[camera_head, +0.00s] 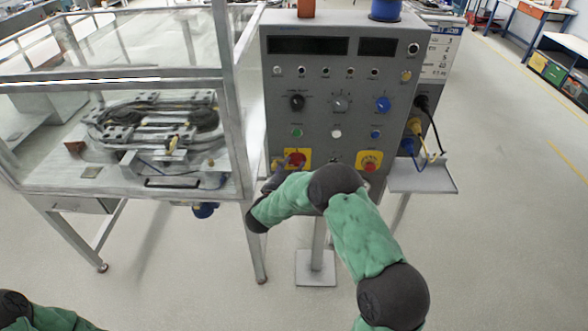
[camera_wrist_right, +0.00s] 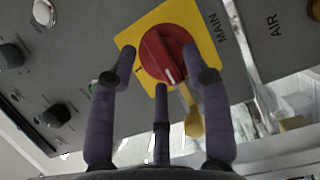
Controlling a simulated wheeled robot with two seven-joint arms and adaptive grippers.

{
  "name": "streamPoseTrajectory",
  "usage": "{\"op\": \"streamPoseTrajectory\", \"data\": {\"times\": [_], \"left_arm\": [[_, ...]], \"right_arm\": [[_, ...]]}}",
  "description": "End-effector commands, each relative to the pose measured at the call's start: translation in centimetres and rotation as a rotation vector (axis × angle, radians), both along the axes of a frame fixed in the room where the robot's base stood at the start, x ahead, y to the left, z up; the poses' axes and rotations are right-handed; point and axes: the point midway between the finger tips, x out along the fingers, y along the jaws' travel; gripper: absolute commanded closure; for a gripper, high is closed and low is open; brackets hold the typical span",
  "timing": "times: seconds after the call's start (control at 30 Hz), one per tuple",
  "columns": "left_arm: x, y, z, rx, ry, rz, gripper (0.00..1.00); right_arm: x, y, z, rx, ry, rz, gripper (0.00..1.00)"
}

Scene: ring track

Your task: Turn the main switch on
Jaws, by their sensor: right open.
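The main switch (camera_wrist_right: 166,53) is a red rotary knob on a yellow plate, with the word MAIN printed beside it in the right wrist view. A white mark on the knob points toward the bottom of that picture. In the head view the red switch (camera_head: 296,158) sits at the lower left of the grey control panel (camera_head: 315,115). My right gripper (camera_wrist_right: 157,82) is open, its fingers spread at the near side of the knob; I cannot tell whether they touch it. In the head view the right gripper (camera_head: 278,175) is at the panel's lower left, partly hidden by my arm.
A second red knob on yellow (camera_head: 369,161) is at the panel's lower right. A glazed machine enclosure (camera_head: 235,120) stands close on the left. A small side shelf (camera_head: 425,178) and plugged cables are on the right. A yellow piece (camera_wrist_right: 193,122) hangs below the main switch.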

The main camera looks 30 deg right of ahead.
Motion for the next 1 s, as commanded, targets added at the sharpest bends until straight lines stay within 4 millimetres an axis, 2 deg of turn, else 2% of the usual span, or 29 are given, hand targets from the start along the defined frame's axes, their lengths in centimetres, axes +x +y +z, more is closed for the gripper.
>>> {"op": "streamPoseTrajectory", "data": {"times": [0.13,0.4,0.43,0.6,1.0], "left_arm": [[0.00,0.00,-0.21,0.000,0.000,0.000,0.55],[0.00,0.01,-0.19,0.000,0.000,0.000,0.55],[0.00,0.01,-0.19,0.000,0.000,0.000,0.55],[0.00,0.01,-0.19,0.000,0.000,0.000,0.55],[0.00,0.00,0.13,0.000,0.000,0.000,0.55]], "right_arm": [[0.51,-0.68,0.02,0.000,-0.001,0.000,0.51],[0.59,-0.76,0.07,-0.001,-0.001,0.001,0.51],[0.59,-0.76,0.06,-0.001,-0.001,0.001,0.54],[0.58,-0.78,0.06,0.000,-0.001,0.000,1.00],[0.43,-0.96,0.03,0.017,-0.007,-0.005,1.00]]}}
